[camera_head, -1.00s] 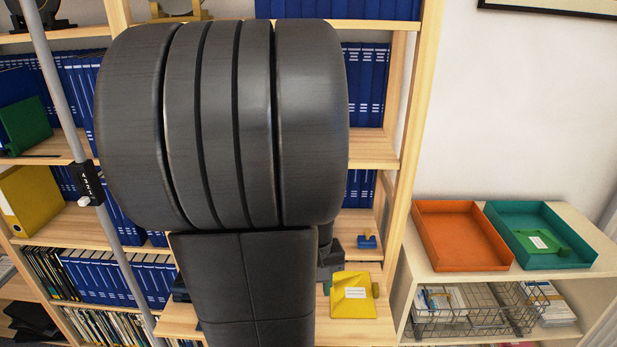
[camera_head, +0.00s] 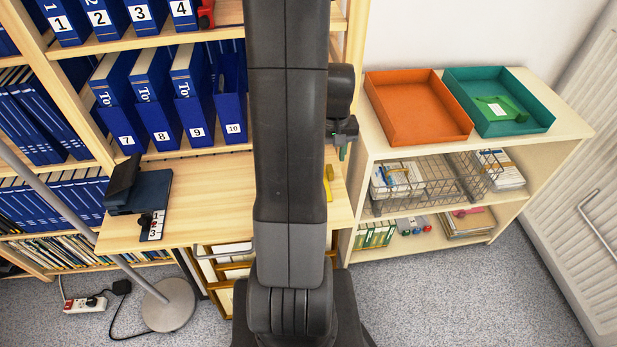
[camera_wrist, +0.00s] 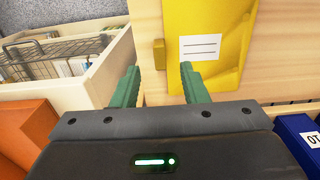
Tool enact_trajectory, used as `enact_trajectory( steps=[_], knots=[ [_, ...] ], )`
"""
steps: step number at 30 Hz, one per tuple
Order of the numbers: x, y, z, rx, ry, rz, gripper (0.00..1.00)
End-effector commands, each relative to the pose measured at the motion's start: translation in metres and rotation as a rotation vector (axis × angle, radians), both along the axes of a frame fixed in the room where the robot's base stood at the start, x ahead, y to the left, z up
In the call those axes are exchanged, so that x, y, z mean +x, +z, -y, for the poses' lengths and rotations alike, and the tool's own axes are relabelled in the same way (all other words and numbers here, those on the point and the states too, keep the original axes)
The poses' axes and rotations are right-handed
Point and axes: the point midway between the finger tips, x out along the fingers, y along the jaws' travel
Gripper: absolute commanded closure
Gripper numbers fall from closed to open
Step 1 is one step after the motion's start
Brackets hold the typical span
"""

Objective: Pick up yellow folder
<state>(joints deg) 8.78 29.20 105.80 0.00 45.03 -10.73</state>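The yellow folder (camera_wrist: 206,30) with a white lined label lies on the wooden desk (camera_wrist: 160,95) in the wrist view. A small yellow handle (camera_wrist: 158,54) sticks out from its side. My gripper (camera_wrist: 158,67) has its two green fingers apart, one to each side of the handle's line. The handle appears just beyond the fingertips, and I see nothing held. In the head view only a narrow strip of the yellow folder (camera_head: 329,183) shows beside my arm, which hides the rest. My gripper (camera_head: 343,151) is above the desk's right part there.
An orange tray (camera_head: 415,105) and a teal tray (camera_head: 535,85) holding a green folder (camera_head: 503,105) stand on the cabinet at right. A wire basket (camera_head: 435,180) sits below. Numbered blue binders (camera_head: 190,95) line the shelf behind the desk. A dark device (camera_head: 140,190) occupies the desk's left.

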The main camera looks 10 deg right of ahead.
Motion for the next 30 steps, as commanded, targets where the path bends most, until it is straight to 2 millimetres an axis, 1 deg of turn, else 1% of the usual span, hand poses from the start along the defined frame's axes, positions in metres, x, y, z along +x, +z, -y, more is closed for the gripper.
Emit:
enact_trajectory(
  steps=[4,10,13,16,23,26,27,29,30],
  knots=[
    [0.000,-0.010,0.000,0.000,0.000,-0.002,0.60],
    [0.001,-0.037,0.000,0.001,0.000,-0.003,0.60],
    [0.002,-0.048,0.000,0.000,0.000,-0.002,0.60],
    [0.001,-0.053,0.000,0.000,0.000,-0.001,0.60],
    [0.002,-0.054,0.000,0.000,0.000,0.001,0.60],
    [0.002,-0.054,0.000,0.000,0.000,0.001,0.78],
    [0.002,-0.054,0.000,0.000,0.000,0.001,0.86],
    [0.002,-0.054,0.000,0.000,0.000,0.001,0.97],
    [0.002,-0.054,0.000,0.000,0.000,0.001,1.00]
  ],
)
